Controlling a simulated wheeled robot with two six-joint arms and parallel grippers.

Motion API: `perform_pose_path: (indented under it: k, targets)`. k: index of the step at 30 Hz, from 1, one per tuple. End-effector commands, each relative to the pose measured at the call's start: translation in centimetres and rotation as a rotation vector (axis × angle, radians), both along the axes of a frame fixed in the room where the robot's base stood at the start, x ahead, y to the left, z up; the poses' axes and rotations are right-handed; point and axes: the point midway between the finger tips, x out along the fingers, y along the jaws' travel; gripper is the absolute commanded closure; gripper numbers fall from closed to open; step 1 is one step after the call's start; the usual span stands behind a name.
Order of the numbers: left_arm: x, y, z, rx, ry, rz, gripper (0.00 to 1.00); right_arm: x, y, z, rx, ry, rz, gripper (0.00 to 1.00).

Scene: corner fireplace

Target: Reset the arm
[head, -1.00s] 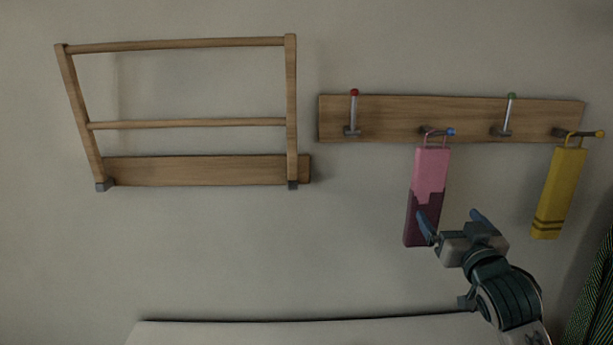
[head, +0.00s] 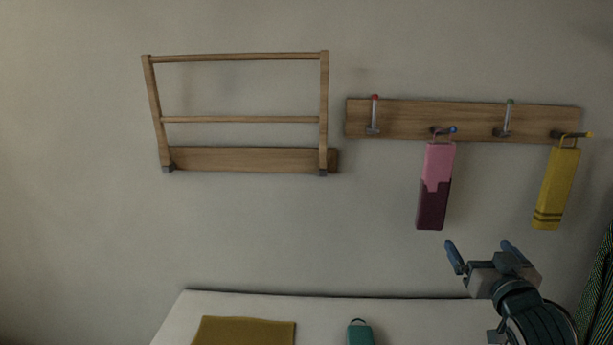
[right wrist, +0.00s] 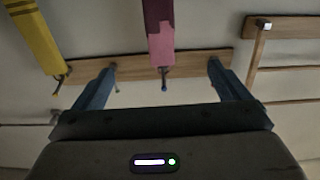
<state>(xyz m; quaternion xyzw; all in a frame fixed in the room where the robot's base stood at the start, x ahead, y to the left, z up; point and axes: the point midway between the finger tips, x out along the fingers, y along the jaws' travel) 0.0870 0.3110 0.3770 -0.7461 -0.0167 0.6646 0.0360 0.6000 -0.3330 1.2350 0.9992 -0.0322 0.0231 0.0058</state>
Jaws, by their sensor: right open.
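My right gripper (head: 482,254) is open and empty in the lower right of the head view. It is below the hook rail and apart from the hanging things. A pink and dark purple block (head: 435,187) hangs by its loop from the blue-tipped hook, above and left of the gripper. In the right wrist view the open jaws (right wrist: 162,85) have nothing between them that they touch, and the pink and purple block (right wrist: 160,38) shows beyond them. My left gripper is not in view.
A wooden hook rail (head: 418,119) is on the wall, with a yellow block (head: 556,188) on its right hook. A wooden rack (head: 240,159) is to the left. Below, a pale surface (head: 250,304) holds an olive cloth (head: 245,331) and a green object (head: 360,333). Striped fabric (head: 599,290) hangs at right.

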Motion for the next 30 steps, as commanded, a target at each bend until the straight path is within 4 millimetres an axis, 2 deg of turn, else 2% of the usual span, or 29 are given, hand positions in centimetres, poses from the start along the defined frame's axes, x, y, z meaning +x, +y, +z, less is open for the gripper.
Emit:
perform_pose_path:
  k: [8, 14, 17, 18, 21, 24, 30]
  targets:
    - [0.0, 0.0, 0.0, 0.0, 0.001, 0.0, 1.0, -2.2, 0.9, -7.2, -0.009, 0.177, -0.013, 0.05]
    - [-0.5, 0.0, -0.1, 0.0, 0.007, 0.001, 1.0, -5.7, 1.8, -14.6, -0.024, 0.374, -0.021, 0.05]
    - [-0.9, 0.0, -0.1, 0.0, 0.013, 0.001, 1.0, -9.1, 2.5, -19.6, -0.033, 0.524, -0.022, 0.05]
    - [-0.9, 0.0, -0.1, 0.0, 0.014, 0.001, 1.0, -10.9, 2.9, -21.8, -0.038, 0.595, -0.022, 0.05]
    - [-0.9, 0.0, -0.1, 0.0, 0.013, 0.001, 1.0, -15.9, 3.7, -26.7, -0.05, 0.769, -0.015, 0.05]
    - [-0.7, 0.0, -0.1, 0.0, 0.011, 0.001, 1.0, -20.3, 4.4, -30.0, -0.061, 0.91, -0.006, 0.05]
    - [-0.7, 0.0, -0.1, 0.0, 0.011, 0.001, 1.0, -27.3, 5.4, -33.9, -0.072, 1.12, 0.015, 0.05]
